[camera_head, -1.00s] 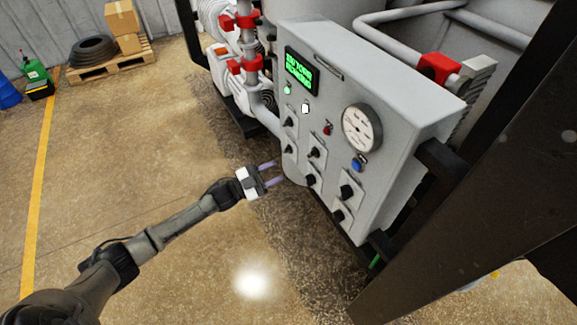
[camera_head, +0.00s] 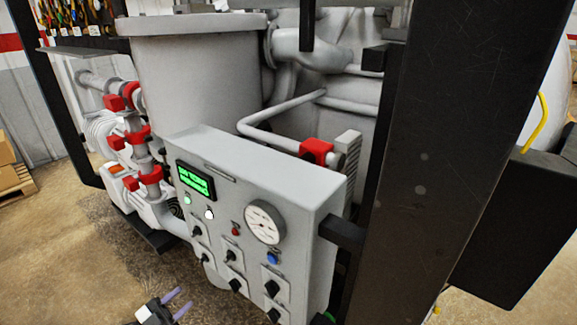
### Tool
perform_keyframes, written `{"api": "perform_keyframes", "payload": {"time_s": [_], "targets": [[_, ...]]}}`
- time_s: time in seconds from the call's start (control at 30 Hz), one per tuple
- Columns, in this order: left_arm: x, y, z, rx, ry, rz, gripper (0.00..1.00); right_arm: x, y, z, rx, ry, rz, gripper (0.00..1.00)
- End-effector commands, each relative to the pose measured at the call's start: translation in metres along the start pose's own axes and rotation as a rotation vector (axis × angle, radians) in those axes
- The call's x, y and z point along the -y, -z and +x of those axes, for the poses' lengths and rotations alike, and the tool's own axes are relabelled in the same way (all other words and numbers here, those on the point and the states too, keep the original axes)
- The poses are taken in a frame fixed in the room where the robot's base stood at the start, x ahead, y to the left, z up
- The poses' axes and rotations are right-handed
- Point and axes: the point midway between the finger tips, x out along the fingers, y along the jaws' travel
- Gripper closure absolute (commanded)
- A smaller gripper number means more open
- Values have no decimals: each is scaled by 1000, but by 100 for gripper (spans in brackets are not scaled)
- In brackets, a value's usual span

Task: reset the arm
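My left gripper (camera_head: 179,303) shows at the bottom edge of the head view, left of the middle. Its two pale fingers are apart with nothing between them, so it is open and empty. It is in front of and to the lower left of the grey control panel (camera_head: 322,215), apart from it. The rest of my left arm is below the picture. My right gripper is not in view.
The panel carries a green display (camera_head: 196,180), a round gauge (camera_head: 265,222), a blue button (camera_head: 272,258) and several black knobs. A black post (camera_head: 425,150) stands to the right. Pipes with red clamps (camera_head: 150,174) are at the left. Open floor lies at the lower left.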

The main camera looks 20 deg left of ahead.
Motion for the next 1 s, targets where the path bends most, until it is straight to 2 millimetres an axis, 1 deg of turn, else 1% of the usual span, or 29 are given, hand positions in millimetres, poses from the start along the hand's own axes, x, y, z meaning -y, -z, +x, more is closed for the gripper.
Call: {"api": "perform_keyframes", "payload": {"time_s": [0.07, 0.17, 0.27, 0.3, 0.4, 0.53, 0.63, 0.77, 0.87, 0.97, 1.0], "targets": [[0, -1, 0, 3, 1, 14, 63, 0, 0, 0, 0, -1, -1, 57], [3, -12, 0, 74, 19, 36, 63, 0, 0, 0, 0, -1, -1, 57], [10, -35, -4, 217, 55, 62, 63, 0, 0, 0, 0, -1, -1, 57], [13, -47, -7, 294, 72, 73, 63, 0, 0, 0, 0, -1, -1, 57], [21, -72, -16, 493, 115, 100, 63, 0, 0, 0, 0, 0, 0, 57], [27, -86, -25, 724, 157, 128, 63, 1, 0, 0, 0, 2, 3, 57], [29, -86, -31, 885, 182, 143, 63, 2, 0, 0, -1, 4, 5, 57], [22, -76, -37, 1075, 208, 138, 63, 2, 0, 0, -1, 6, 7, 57], [6, -61, -42, 1207, 216, 109, 63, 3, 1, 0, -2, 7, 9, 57], [-21, -42, -52, 1331, 204, 60, 63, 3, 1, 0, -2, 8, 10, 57], [-33, -33, -56, 1375, 195, 35, 63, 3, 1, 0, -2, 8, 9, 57]]}}
